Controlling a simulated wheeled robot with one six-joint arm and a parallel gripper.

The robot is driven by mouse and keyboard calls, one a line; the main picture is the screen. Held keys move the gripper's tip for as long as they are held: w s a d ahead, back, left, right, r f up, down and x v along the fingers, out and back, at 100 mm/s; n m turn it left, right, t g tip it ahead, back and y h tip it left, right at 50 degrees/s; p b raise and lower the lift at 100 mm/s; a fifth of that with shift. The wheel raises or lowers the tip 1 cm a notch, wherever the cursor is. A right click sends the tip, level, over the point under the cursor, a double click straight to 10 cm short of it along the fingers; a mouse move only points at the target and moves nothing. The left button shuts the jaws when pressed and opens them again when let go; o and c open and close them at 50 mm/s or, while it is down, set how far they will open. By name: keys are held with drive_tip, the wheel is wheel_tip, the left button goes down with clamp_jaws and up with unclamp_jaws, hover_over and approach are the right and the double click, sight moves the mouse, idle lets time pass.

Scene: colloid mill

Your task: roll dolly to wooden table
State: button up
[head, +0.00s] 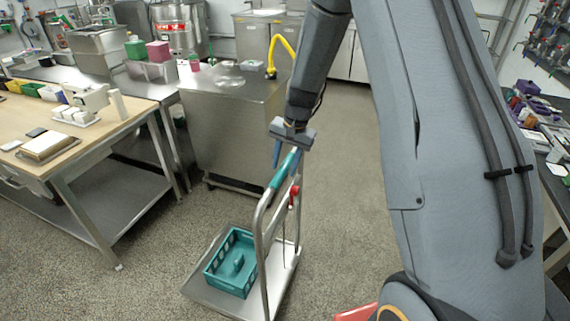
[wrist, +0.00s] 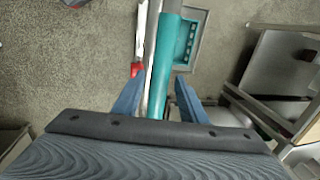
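The dolly (head: 203,287) stands on the floor at lower centre, a flat metal platform with an upright tube handle. A teal crate (head: 232,262) sits on it. The handle has a teal grip (head: 284,171) and a red part lower down. My gripper (head: 285,157) points down at the top of the handle, its blue fingers apart. In the wrist view the teal grip (wrist: 170,60) runs between the open fingers (wrist: 158,98), with no clear clamping. The wooden table (head: 22,118) stands at left, with a pale wood top and a metal lower shelf.
A steel cabinet (head: 225,130) with a yellow hose stands behind the dolly, beside the table. Boxes and trays lie on the wooden table. A cluttered bench (head: 550,140) is at far right. Speckled floor is free between the table and the dolly.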

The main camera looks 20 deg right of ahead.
drive_tip(key=shift+f, duration=0.35)
drive_tip(key=shift+c, duration=0.4)
clamp_jaws()
drive_tip(key=shift+w+a, duration=0.1)
